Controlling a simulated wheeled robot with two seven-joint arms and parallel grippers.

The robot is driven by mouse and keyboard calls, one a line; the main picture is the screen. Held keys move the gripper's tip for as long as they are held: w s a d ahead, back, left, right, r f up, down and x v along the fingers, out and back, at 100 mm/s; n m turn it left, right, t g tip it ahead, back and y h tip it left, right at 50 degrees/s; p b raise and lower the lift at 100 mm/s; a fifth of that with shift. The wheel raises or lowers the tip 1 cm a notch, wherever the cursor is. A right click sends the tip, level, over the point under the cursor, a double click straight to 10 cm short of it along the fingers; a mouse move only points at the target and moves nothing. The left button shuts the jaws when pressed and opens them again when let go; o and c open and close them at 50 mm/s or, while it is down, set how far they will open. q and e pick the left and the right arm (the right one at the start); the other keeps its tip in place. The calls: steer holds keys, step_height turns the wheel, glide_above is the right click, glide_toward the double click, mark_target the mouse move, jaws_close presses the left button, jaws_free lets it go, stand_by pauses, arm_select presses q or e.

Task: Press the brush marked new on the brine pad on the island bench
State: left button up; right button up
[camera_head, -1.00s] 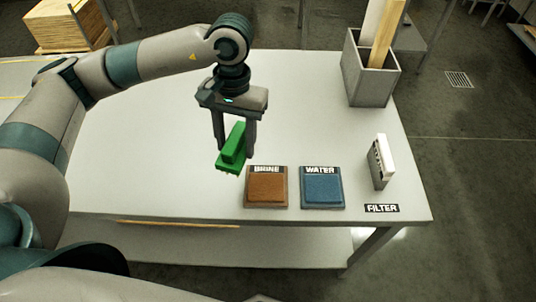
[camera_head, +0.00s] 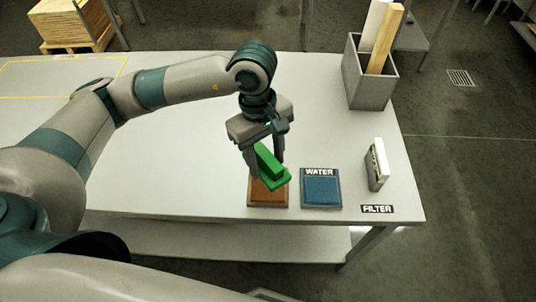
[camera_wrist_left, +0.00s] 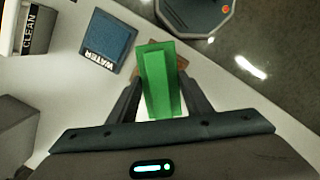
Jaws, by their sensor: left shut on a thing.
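A green brush (camera_head: 271,167) is held between the fingers of my left gripper (camera_head: 265,160). It also shows in the left wrist view (camera_wrist_left: 160,85). No "new" mark can be read on it. The brine pad (camera_head: 267,195) is a brown square near the front edge of the white bench (camera_head: 180,140). The brush covers the back part of the pad and its label in the head view. The brush is tilted in the picture and over the pad; I cannot tell whether they touch. My right gripper is not in view.
The blue water pad (camera_head: 321,190) lies just right of the brine pad. A white and grey block (camera_head: 377,165) stands behind the FILTER label (camera_head: 377,209). A grey bin (camera_head: 370,85) with tall boards stands at the back right. The bench's left part is clear.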

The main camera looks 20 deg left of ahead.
mark_target(268, 178)
arm_select(q)
steer(key=shift+d+n, duration=0.2)
steer(key=shift+n, duration=0.2)
steer(key=shift+f, duration=0.15)
steer(key=shift+f, duration=1.15)
steer(key=shift+f+b, duration=0.45)
steer(key=shift+f, duration=1.2)
steer(key=shift+f+b, duration=0.45)
steer(key=shift+b, duration=0.2)
stand_by(0.6)
steer(key=shift+s+f+b, duration=0.2)
steer(key=shift+b, duration=0.4)
stand_by(1.9)
